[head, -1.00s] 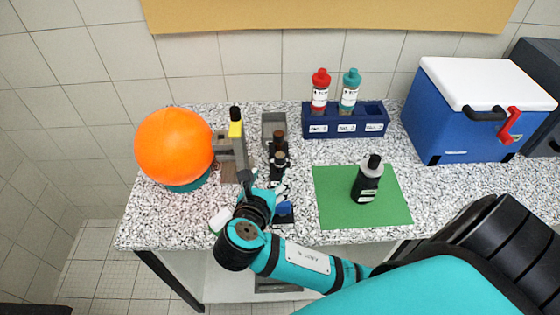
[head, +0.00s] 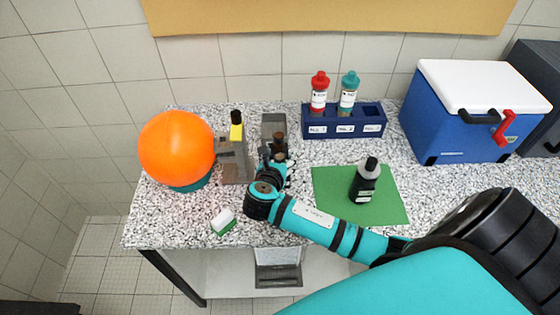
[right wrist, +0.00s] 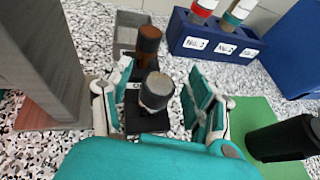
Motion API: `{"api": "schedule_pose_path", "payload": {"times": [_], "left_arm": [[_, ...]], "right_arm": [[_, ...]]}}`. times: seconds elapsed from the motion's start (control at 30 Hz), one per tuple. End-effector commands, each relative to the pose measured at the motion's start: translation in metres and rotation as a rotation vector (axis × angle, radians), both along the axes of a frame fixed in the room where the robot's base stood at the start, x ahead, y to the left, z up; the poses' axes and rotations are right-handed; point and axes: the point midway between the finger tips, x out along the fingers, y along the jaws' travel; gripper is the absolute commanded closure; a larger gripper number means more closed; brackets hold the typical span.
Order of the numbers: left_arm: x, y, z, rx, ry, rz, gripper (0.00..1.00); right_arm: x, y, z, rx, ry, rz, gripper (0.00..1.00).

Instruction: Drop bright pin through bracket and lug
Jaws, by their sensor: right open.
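My right gripper (right wrist: 158,100) is open, with teal and white fingers on either side of a grey-topped pin (right wrist: 157,88). That pin stands upright in a black block (right wrist: 148,122); I see a gap on both sides of it. A brown-topped pin (right wrist: 149,42) stands just behind, and shows in the head view (head: 280,143). The grey bracket (head: 233,160), with a yellow and black handle (head: 236,126) at its top, stands left of my right gripper (head: 273,163). I cannot make out the lug or the bracket's hole. My left gripper is out of view.
A grey tray (head: 273,122) is behind the pins. An orange ball (head: 177,147) sits left of the bracket. A blue rack (head: 345,127) with two bottles, a black bottle (head: 365,180) on a green mat (head: 330,205) and a cooler (head: 440,130) are right. A green-white block (head: 223,221) lies in front.

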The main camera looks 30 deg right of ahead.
Motion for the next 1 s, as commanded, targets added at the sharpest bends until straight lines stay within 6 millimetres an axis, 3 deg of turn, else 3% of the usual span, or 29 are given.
{"api": "schedule_pose_path", "payload": {"times": [0.2, 0.67, 1.0], "left_arm": [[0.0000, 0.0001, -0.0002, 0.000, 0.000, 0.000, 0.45], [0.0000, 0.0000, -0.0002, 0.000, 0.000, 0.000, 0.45], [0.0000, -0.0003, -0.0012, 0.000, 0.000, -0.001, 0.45]], "right_arm": [[0.0005, -0.0003, -0.0005, 0.001, -0.001, 0.001, 0.42], [0.0002, 0.0000, -0.0005, 0.000, 0.000, 0.001, 1.00], [0.0011, 0.0001, 0.0063, 0.002, -0.005, 0.000, 1.00]]}}
